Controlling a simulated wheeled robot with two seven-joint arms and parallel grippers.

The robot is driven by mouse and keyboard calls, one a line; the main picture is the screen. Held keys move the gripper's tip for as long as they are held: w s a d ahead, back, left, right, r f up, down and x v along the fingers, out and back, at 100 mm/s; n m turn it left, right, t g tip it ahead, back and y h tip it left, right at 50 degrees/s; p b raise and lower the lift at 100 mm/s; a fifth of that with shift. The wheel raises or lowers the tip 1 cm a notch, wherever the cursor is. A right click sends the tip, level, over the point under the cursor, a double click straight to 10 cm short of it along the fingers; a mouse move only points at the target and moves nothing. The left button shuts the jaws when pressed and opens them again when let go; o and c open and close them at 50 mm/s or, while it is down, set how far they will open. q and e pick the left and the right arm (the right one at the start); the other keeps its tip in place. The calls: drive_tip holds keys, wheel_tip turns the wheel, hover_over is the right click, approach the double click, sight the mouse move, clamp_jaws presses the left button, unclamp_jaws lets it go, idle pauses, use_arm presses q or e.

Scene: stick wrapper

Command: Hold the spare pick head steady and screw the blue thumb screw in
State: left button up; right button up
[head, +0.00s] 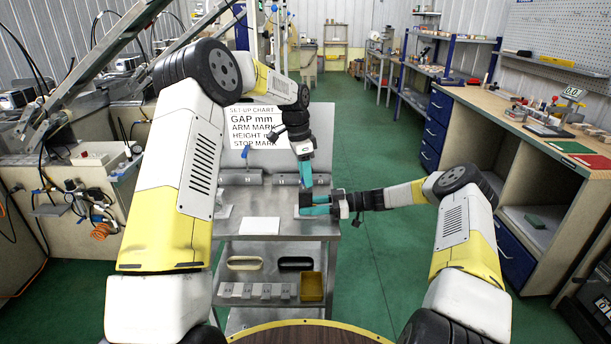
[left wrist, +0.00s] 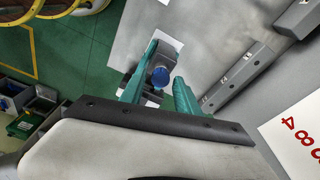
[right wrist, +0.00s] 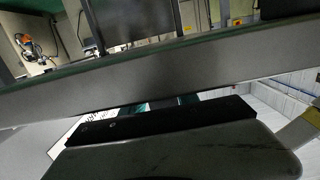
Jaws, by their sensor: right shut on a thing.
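In the left wrist view the blue thumb screw (left wrist: 160,77) sits on the dark grey spare pick head (left wrist: 154,96), over a white patch on the bench. My left gripper (head: 306,184) points down above the head; its teal fingers (left wrist: 165,85) stand apart on either side of the screw, and contact with it cannot be told. My right gripper (head: 314,204) comes in from the right, shut on the pick head just above the bench. In the right wrist view a broad grey bar hides most of its fingers. The screw is too small to make out in the head view.
The steel bench (head: 235,228) carries a blank white sheet (head: 260,225) and grey blocks (head: 240,178) at the back. A set-up chart (head: 255,127) stands behind. The shelf below holds several small grey parts and a yellow bin (head: 312,287). Green floor lies free to the right.

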use_arm(q)
drive_tip(key=n, duration=0.6)
drive_tip(key=shift+t+y, duration=0.3)
drive_tip(key=shift+t, duration=0.1)
drive_tip(key=n, duration=0.6)
drive_tip(key=shift+d+n+t+y, duration=0.1)
drive_tip(key=shift+n+t+y, duration=0.2)
drive_tip(key=n+y, duration=0.1)
drive_tip(key=n, duration=0.5)
drive_tip(key=shift+n, duration=0.3)
drive_tip(key=n, duration=0.6)
drive_tip(key=shift+g+y, duration=0.4)
